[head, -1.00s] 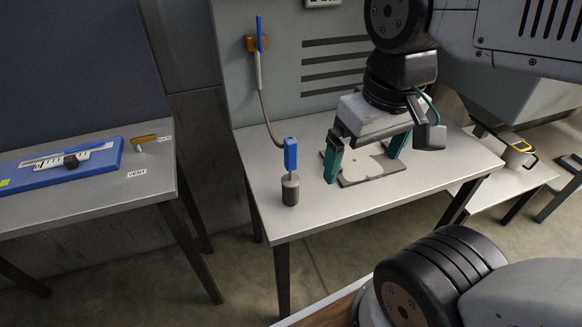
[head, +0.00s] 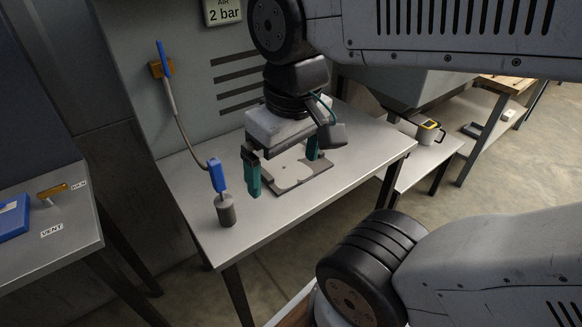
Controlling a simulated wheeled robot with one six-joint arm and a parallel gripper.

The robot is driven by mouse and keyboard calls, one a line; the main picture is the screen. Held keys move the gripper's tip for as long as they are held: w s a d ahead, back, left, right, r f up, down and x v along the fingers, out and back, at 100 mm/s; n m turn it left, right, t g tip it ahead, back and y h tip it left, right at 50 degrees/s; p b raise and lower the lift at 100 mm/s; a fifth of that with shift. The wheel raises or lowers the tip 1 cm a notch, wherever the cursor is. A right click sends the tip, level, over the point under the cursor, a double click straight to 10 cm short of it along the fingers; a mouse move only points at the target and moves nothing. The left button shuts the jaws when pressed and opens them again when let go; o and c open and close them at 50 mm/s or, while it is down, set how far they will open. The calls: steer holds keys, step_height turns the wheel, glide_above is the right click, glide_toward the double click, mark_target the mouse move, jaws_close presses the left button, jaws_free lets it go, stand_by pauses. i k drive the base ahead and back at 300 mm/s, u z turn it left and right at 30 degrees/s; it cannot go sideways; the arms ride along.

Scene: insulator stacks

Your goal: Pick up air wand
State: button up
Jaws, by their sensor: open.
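I cannot tell which blue piece is the air wand's handle. My gripper (head: 283,172) is open and empty, its teal fingers pointing down over a grey mat (head: 318,183). Its left finger is to the right of the blue block and apart from it in the picture.
The grey table (head: 300,214) is clear at its front and right. A left table (head: 60,262) holds a blue tray (head: 12,218) and an orange-handled part (head: 53,194) by a VENT label. A yellow-and-grey device (head: 428,131) stands on a lower right table.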

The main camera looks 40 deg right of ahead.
mark_target(223, 201)
steer(key=k, duration=1.2)
steer(key=z, duration=0.7)
steer(key=i, duration=1.25)
steer(key=u, duration=0.55)
